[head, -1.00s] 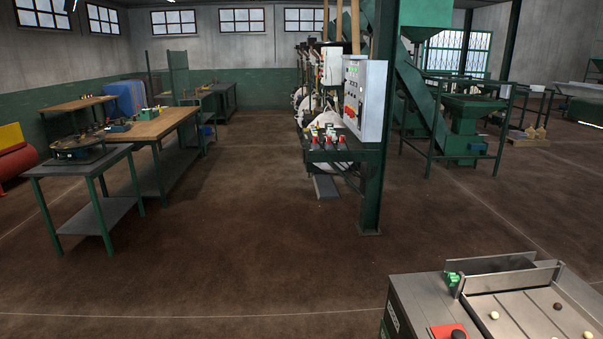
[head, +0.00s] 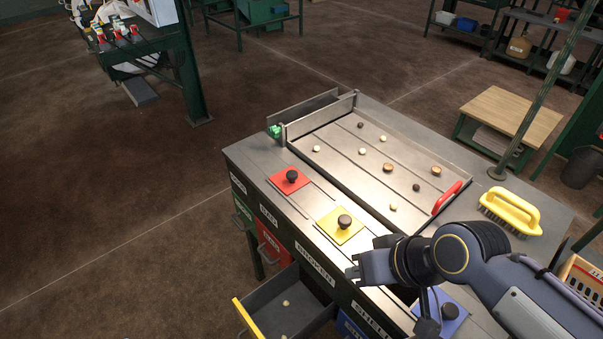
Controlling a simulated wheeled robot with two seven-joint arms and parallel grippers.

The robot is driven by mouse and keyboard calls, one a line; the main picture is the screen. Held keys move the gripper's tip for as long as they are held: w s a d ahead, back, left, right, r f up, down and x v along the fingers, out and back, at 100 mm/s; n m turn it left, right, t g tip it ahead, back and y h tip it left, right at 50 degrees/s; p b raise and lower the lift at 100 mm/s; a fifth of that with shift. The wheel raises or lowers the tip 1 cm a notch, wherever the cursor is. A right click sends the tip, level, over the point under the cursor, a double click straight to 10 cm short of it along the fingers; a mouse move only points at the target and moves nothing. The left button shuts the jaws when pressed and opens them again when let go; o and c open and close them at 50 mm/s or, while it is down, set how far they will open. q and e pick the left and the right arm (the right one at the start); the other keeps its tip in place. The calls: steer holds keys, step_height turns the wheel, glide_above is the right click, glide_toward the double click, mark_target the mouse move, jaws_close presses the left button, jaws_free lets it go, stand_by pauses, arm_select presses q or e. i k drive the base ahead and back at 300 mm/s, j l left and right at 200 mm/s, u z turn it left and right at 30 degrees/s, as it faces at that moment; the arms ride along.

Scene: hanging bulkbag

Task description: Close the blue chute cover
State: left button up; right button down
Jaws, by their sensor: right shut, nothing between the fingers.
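The blue chute cover (head: 459,323), a blue plate with a black knob, lies on the metal sorting table (head: 239,154) at the lower right. My right arm hides part of it, so I cannot tell whether it covers its chute. My right gripper (head: 353,272) is shut and empty. It is left of the blue cover and just below the yellow cover (head: 338,229) in the picture. The red cover (head: 289,179) lies further up the same row. My left gripper is not in view.
A drawer (head: 270,310) with a yellow edge stands pulled out below the table front. The sorting tray holds several nuts and a red-handled tool (head: 447,197). A yellow brush (head: 510,211) lies to the right. Open floor is at left.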

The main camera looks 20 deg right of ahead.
mark_target(454, 315)
steer(key=z, duration=2.3)
steer(key=k+l+z, duration=0.1)
